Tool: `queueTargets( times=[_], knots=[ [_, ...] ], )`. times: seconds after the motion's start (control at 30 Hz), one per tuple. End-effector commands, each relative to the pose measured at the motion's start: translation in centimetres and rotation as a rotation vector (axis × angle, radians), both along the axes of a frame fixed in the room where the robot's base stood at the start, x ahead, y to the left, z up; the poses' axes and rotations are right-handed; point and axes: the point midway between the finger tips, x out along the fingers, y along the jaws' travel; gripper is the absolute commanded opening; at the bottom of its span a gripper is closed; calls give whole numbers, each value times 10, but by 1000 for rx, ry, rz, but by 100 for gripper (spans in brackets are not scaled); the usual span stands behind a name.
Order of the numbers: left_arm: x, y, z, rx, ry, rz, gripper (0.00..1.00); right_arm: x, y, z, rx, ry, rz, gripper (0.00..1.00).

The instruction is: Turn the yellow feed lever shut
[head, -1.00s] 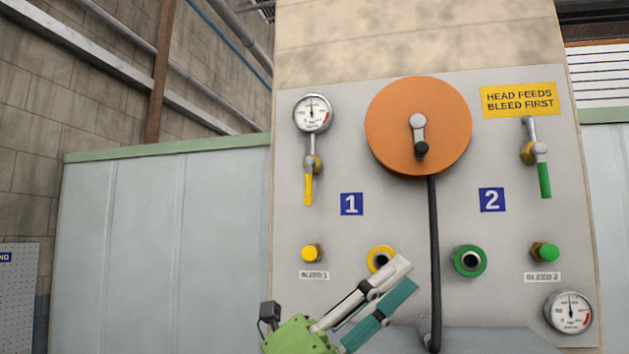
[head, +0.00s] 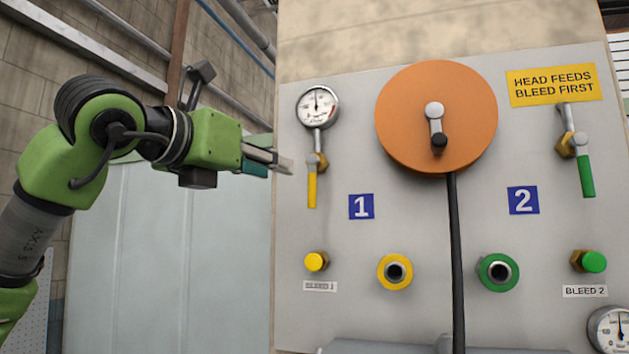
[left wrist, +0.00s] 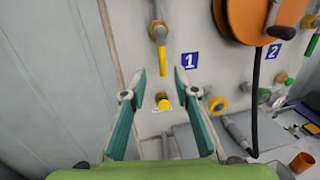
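The yellow feed lever (head: 312,189) hangs straight down from its brass valve below the upper left gauge (head: 317,107), in line with the pipe. My left gripper (head: 288,168) is just left of the lever in the head view, pointing right, apart from it as far as I can see. In the left wrist view the left gripper (left wrist: 162,80) has its two teal fingers spread with nothing between them. The yellow lever (left wrist: 163,58) shows there beyond the fingertips, near the middle. My right gripper is in neither view.
An orange reel (head: 410,125) with a black hose (head: 457,250) is right of the lever. A green lever (head: 586,175) hangs at the right. The yellow bleed knob (head: 316,261) and yellow-ringed port (head: 395,272) are below. In the wrist view, a shelf with small items (left wrist: 295,125) shows low right.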

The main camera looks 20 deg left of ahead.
Motion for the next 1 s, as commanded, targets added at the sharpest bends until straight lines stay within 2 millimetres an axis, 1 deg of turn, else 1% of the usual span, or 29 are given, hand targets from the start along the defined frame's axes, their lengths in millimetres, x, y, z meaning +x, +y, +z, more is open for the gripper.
queueTargets(
  times=[0.17, 0.4, 0.6, 0.7, 0.8, 1.0],
  knots=[
    [26, -7, 2, 1, 6, -2, 28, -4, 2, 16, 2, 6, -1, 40],
    [77, -20, 4, 1, 6, -5, 28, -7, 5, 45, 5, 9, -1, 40],
    [111, -28, 4, 1, 4, -5, 28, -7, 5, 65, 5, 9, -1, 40],
    [122, -30, 2, 1, 3, -5, 28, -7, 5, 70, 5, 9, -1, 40],
    [128, -31, 1, 0, 1, -5, 28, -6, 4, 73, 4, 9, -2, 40],
    [131, -32, -1, 0, 1, -5, 28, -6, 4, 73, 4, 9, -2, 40]
  ],
)
